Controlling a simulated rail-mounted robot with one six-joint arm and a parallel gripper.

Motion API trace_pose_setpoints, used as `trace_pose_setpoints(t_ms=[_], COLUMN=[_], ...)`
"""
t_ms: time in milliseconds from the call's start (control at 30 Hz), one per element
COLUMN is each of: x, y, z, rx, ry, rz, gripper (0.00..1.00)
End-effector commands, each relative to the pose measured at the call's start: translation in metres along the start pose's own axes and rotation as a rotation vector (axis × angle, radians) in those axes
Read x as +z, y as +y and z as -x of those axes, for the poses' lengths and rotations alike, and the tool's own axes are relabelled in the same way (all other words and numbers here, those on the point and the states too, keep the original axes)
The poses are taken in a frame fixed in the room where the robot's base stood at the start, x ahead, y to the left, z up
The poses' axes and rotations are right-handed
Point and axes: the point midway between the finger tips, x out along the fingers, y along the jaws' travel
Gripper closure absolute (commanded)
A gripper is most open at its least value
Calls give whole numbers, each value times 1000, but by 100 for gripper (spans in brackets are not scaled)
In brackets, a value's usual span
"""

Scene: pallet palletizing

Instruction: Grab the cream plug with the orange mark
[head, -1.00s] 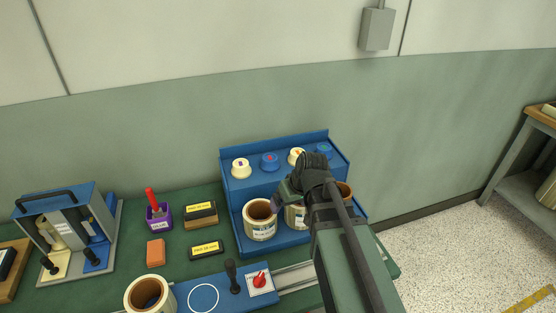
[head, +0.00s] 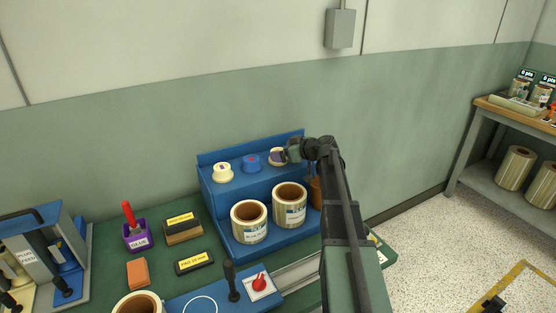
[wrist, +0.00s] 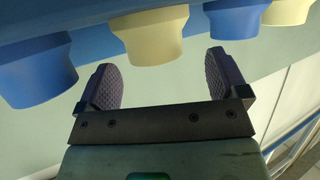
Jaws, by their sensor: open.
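The cream plug with the orange mark (head: 274,158) stands third from the left on the upper step of the blue rack. My gripper (head: 291,151) is right at it and hides much of it; its mark cannot be made out now. In the wrist view my gripper (wrist: 162,66) is open and empty. There a cream plug (wrist: 145,40) sits just past the fingertips, within the gap and towards the left finger. Its mark faces away from this view.
Another cream plug (head: 222,172) and a blue plug (head: 251,163) stand to the left on the step. In the wrist view, blue plugs (wrist: 30,72) (wrist: 226,20) flank the cream one closely. Label rolls (head: 249,222) (head: 290,204) stand on the lower step.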

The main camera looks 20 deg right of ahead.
Motion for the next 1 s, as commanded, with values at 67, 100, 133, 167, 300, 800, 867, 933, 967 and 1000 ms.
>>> trace_pose_setpoints(t_ms=[67,100,133,167,300,800,867,933,967,1000], x=[8,8,7,7,5,4,4,4,4,4], y=[4,4,4,3,2,2,2,2,2,2], z=[-20,-26,-30,-32,-33,-32,-32,-32,-32,-32], rx=[1,1,1,2,3,1,1,1,1,1], ry=[-4,-5,-6,-7,-6,-5,-5,-5,-5,-5], rz=[7,7,8,9,7,5,5,5,5,5], gripper=[8,8,8,8,8,61,61,61,61,61])
